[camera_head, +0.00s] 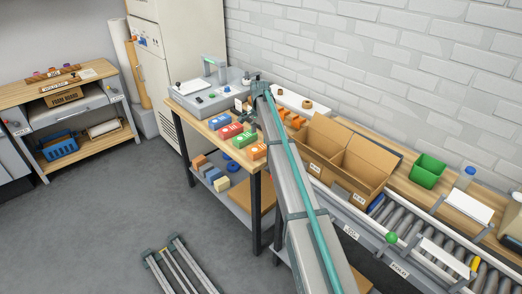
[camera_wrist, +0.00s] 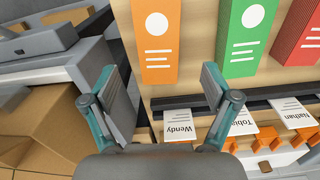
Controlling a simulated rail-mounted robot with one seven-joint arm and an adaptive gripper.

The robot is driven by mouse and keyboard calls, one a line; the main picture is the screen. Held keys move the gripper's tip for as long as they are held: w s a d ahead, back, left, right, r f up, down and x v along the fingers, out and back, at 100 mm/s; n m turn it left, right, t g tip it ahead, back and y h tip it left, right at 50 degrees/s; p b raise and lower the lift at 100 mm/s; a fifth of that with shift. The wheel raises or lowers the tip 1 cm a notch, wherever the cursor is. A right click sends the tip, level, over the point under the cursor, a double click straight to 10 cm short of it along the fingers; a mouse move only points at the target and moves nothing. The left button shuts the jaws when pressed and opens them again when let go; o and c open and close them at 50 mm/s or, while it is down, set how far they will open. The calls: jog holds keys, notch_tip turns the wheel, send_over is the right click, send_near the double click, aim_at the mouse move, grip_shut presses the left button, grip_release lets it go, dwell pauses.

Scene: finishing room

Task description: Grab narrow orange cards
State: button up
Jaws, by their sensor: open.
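The narrow orange cards (camera_wrist: 155,45) form a stack with a white dot and white lines on top. In the wrist view they lie on the wooden table at the top, just beyond and between my fingertips. The stack also shows in the head view (camera_head: 257,152) at the table's near edge. My gripper (camera_wrist: 160,80) is open, with nothing between its fingers.
Green cards (camera_wrist: 245,35) lie right of the orange stack, with red cards (camera_wrist: 305,40) beyond. A dark rail and name cards such as Wendy (camera_wrist: 180,129) are at the bottom of the wrist view. A cardboard box (camera_wrist: 45,110) stands left. The divided carton (camera_head: 345,160) is by the conveyor.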

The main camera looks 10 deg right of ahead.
aim_at(260, 147)
jog(key=shift+d+f+p, duration=0.1)
jog(key=shift+f+p, duration=1.25)
jog(key=shift+f, duration=2.1)
jog(key=c, duration=1.4)
